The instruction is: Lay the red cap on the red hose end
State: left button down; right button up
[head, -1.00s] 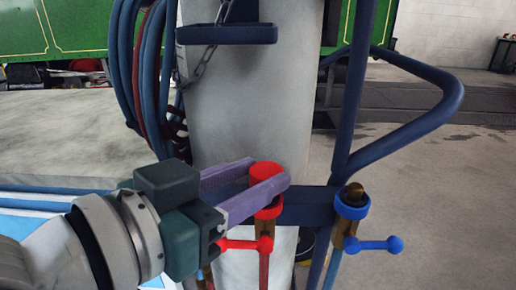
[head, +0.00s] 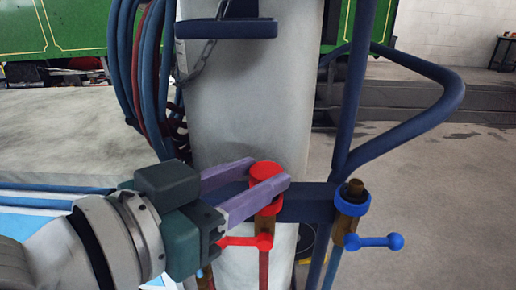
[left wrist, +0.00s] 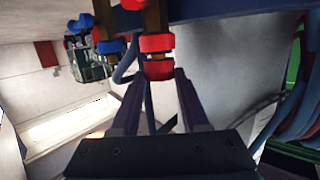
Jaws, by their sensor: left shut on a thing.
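The red cap (head: 264,171) sits at the top of the red hose end (head: 268,207), which has a red collar and a red lever (head: 245,242). My left gripper (head: 268,173) is shut on the cap, one finger on each side. In the left wrist view, the cap (left wrist: 158,70) is between the fingertips (left wrist: 159,76). There it lines up with the red collar (left wrist: 156,43), with a narrow brown band between them. The near finger hides part of the cap in the head view. My right gripper is out of view.
A hose end with a blue collar (head: 351,205) and blue lever (head: 375,242) stands just right, its brown top uncovered. A blue bar (head: 305,203) crosses behind. A pale column (head: 236,105) rises behind, with coiled hoses (head: 122,60) to its left and a blue tube frame (head: 440,95) to the right.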

pick_arm(q)
jog(key=shift+f, duration=0.3)
jog(key=shift+c, duration=1.6)
grip_release()
notch_tip(320, 180, up, 8)
jog(key=p, duration=0.8)
jog(key=shift+r+p, duration=0.2)
jog(key=shift+p, duration=0.1)
